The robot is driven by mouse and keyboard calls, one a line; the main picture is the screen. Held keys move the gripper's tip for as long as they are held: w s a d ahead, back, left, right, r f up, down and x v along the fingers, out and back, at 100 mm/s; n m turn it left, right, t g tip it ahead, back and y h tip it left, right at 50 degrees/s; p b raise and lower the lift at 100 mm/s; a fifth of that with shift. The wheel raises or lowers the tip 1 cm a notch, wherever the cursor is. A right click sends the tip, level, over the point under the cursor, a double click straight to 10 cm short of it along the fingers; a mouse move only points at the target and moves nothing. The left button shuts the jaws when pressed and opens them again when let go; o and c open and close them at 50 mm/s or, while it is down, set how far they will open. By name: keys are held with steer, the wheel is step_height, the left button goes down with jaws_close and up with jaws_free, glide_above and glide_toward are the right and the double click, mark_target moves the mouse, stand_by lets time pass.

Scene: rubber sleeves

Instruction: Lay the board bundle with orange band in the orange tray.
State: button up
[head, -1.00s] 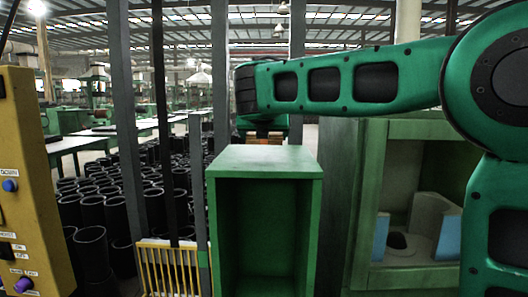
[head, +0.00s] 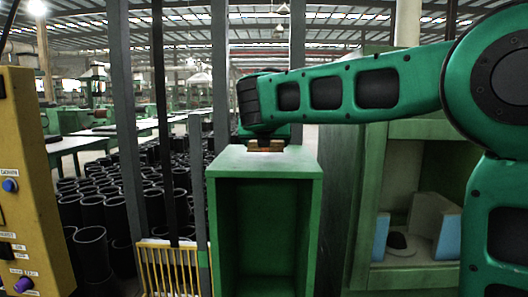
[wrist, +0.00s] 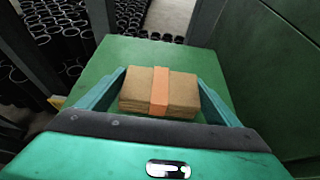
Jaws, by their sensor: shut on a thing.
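The board bundle with orange band (wrist: 180,92) is a stack of brown boards with an orange strap across its middle. In the wrist view it sits between the two teal fingers of my gripper (wrist: 159,76), which is shut on it. In the head view the bundle (head: 266,146) shows as a small brown strip under my gripper, just at the far edge of the green cabinet top. I cannot tell whether the bundle touches that top. The orange tray is not visible in either view.
The open-fronted green cabinet (head: 264,162) stands in front of me; its top looks otherwise bare. A larger green cabinet (head: 400,276) is at right. Grey posts, a yellow rack (head: 172,262), black sleeves (head: 92,245) and a yellow control box (head: 35,190) are at left.

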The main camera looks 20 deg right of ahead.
steer(key=shift+f, duration=1)
steer(key=shift+f, duration=0.1)
steer(key=o, duration=1)
